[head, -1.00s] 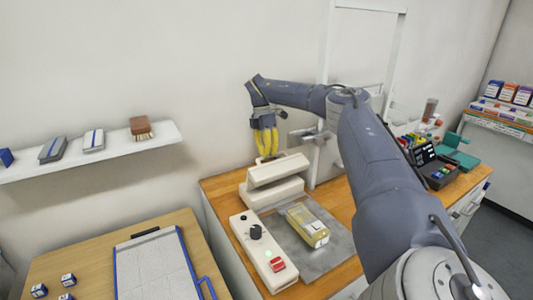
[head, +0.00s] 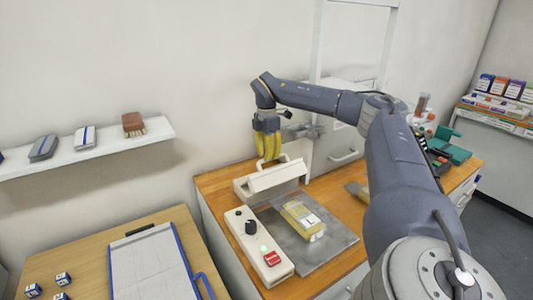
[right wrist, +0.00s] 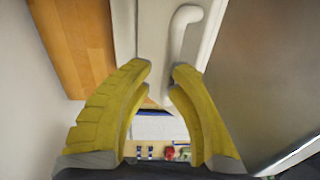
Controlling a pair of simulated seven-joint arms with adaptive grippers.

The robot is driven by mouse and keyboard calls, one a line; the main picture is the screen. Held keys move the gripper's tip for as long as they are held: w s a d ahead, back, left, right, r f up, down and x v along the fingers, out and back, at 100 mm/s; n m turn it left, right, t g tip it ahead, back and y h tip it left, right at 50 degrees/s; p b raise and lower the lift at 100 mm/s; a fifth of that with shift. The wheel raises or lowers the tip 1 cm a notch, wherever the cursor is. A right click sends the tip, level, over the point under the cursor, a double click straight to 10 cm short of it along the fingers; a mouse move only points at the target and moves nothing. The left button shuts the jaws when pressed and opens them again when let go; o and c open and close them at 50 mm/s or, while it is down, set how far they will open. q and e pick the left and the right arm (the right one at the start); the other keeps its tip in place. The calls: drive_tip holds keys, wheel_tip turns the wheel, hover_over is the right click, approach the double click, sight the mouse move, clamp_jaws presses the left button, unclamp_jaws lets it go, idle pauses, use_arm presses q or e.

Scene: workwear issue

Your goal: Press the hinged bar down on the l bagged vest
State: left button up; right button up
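The bagged vest (head: 302,221), a clear yellowish pack with a white label, lies on the grey plate (head: 327,247) in front of the cream sealer. I cannot tell whether its back end reaches under the bar. The hinged bar (head: 277,177) is low, close over the sealer base. Its white handle (head: 291,161) also shows in the right wrist view (right wrist: 188,22). My right gripper (head: 268,159) is just above the bar at the handle; in the wrist view its yellow fingers (right wrist: 162,70) are apart, with the handle's end between them. My left gripper is out of view.
A blue-edged board (head: 158,270) lies on the left table. A wall shelf (head: 90,151) is at left, a white cabinet (head: 337,150) right of the sealer. My right arm crosses the right side.

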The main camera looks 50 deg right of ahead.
drive_tip(key=o, duration=0.4)
drive_tip(key=r, duration=1.2)
drive_tip(key=shift+w+d, duration=0.15)
drive_tip(key=shift+w, duration=0.15)
